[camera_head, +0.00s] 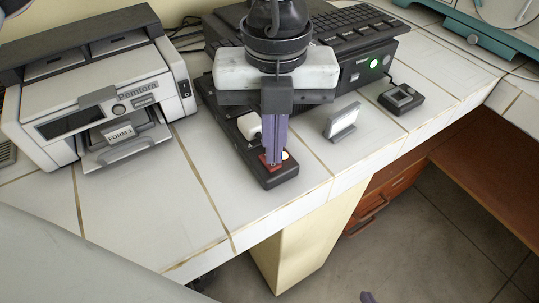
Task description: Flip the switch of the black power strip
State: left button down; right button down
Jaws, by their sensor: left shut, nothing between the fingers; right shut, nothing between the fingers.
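The black power strip (283,178) lies on the white tiled bench, its near end close to the front edge. Its red switch (264,159) is at that near end, partly hidden by my fingers, with a small bright light (285,155) beside it. My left gripper (273,162) points down with its purple fingers shut and empty. Its tips are at the switch; I cannot tell whether they touch it. A white plug (249,125) sits in the strip behind the switch.
A printer (110,95) stands at left with a form in its tray. A black device with a keyboard (355,25) and green light stands behind the strip. A small upright display (341,122) and a small black box (401,98) stand to the right. The bench front left is clear.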

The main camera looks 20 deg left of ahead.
pick_arm(q)
jog(key=shift+f+b, duration=0.9)
dwell(0.7)
jog(key=shift+r, duration=0.2)
notch_tip(320, 180, up, 7)
jog(key=p, duration=0.3)
dwell(0.4)
jog(key=shift+f, duration=0.1)
